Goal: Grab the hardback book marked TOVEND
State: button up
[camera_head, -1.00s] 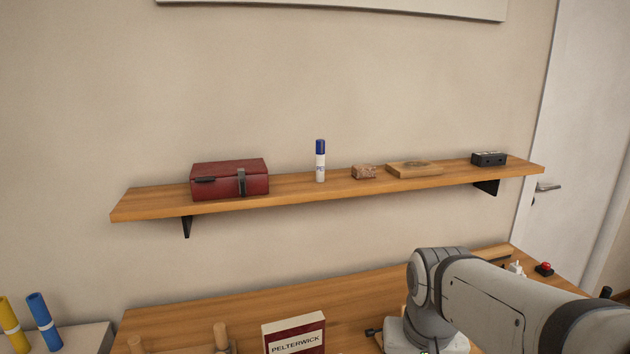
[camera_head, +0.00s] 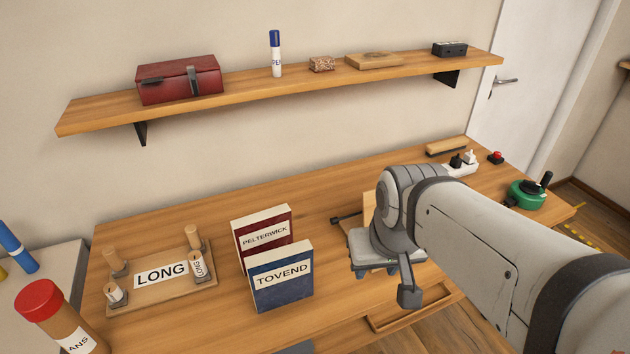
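The blue hardback book marked TOVEND (camera_head: 283,284) stands upright on the wooden desk, its label facing me. A dark red book marked PELTERWICK (camera_head: 262,231) stands upright just behind it. My gripper (camera_head: 392,284) is at the end of my arm, to the right of the blue book and apart from it.
A wooden board marked LONG (camera_head: 190,283) with several pegs lies left of the books. A wall shelf (camera_head: 245,92) hangs above the desk (camera_head: 330,205). A power strip (camera_head: 459,168) and a green round object (camera_head: 525,194) sit at right. A red-capped tube (camera_head: 60,309) stands front left.

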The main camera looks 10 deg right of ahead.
aim_at(282, 277)
jog(key=z, duration=1.55)
jog(key=k, duration=1.35)
jog(key=u, duration=0.85)
jog(key=i, duration=1)
jog(key=u, duration=0.05)
